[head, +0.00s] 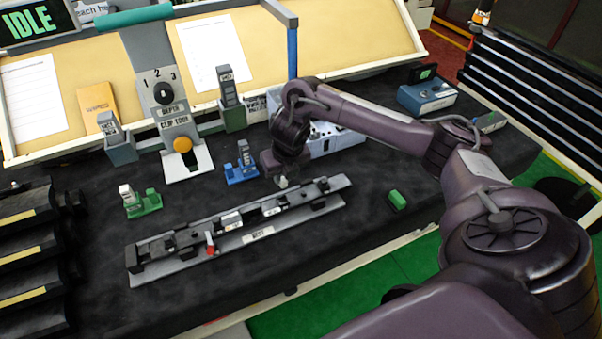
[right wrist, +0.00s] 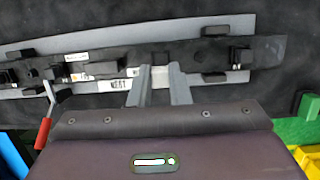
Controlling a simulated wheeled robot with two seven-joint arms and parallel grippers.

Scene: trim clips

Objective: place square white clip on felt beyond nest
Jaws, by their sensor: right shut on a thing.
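A small white clip (head: 283,183) is between the fingertips of my right gripper (head: 281,178), which is shut on it. It also shows as a pale block in the right wrist view (right wrist: 160,76), between the two grey fingers. The long grey and black nest (head: 165,266) lies across the bench, with several small parts along it and a red lever (head: 210,243). My right gripper is just past the nest's far edge, low above the dark felt (head: 205,200). Whether the clip touches the felt cannot be told. My left gripper is not in view.
A blue stand (head: 240,174) is close left of the gripper, and a green stand (head: 145,205) is farther left. A clip feeder (head: 178,125) and a grey-white box (head: 337,142) stand behind. A green block (head: 397,200) lies right of the nest.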

